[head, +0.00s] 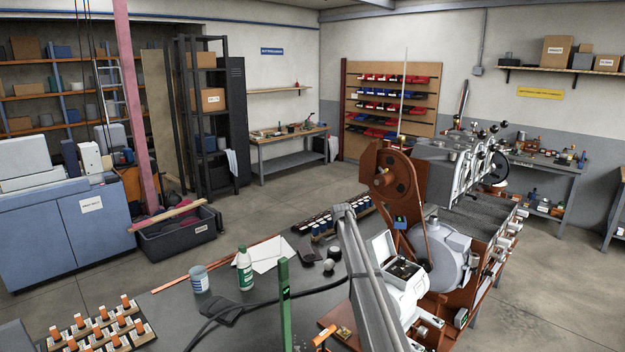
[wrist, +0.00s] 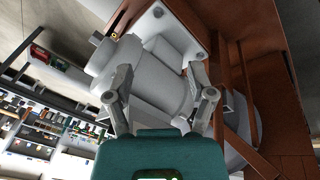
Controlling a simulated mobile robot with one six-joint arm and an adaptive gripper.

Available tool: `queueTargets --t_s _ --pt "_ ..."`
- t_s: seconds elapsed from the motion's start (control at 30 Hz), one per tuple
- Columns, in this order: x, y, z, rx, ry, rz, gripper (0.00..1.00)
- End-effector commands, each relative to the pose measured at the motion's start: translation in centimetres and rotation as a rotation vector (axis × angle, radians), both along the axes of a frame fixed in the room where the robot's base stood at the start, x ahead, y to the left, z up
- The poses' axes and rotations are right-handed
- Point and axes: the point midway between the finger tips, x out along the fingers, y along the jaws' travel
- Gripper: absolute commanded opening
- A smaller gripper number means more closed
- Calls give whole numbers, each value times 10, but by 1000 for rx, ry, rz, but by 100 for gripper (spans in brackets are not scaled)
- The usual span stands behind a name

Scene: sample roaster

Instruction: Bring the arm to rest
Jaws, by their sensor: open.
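My gripper (wrist: 161,72) shows in the wrist view with its two grey fingers spread apart, so it is open. Nothing is clearly held between them. Behind the fingers is a light grey rounded housing (wrist: 160,45) on a red-brown machine frame (wrist: 262,75); I cannot tell how far the fingers are from it. In the head view the red-brown machine (head: 412,180) stands at right of centre, with a grey rounded housing (head: 447,262) low on it. I cannot clearly make out my gripper in the head view.
A green upright post (head: 284,305) stands near. Open floor (head: 290,200) lies behind the bench.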

Motion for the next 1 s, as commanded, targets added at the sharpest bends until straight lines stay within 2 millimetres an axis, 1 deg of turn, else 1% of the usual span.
queueTargets --t_s 0.03,0.2,0.33,0.47,0.57,0.6,0.67,0.7,0.87,0.9,0.97,1.0 --pt "-7 -1 0 5 1 13 70" --pt "-29 -3 -1 23 4 72 70" --pt "-51 -6 -1 42 8 136 70" --pt "-82 -9 -2 66 12 217 70" --pt "-112 -12 -2 90 16 300 70" --pt "-128 -13 -3 103 16 342 70" --pt "-152 -15 -3 120 18 411 70" --pt "-169 -16 -3 131 20 457 70" --pt "-232 -21 -4 177 20 647 70" --pt "-248 -22 -5 188 20 695 70" --pt "-272 -24 -5 201 20 765 70" --pt "-288 -24 -5 212 19 814 70"
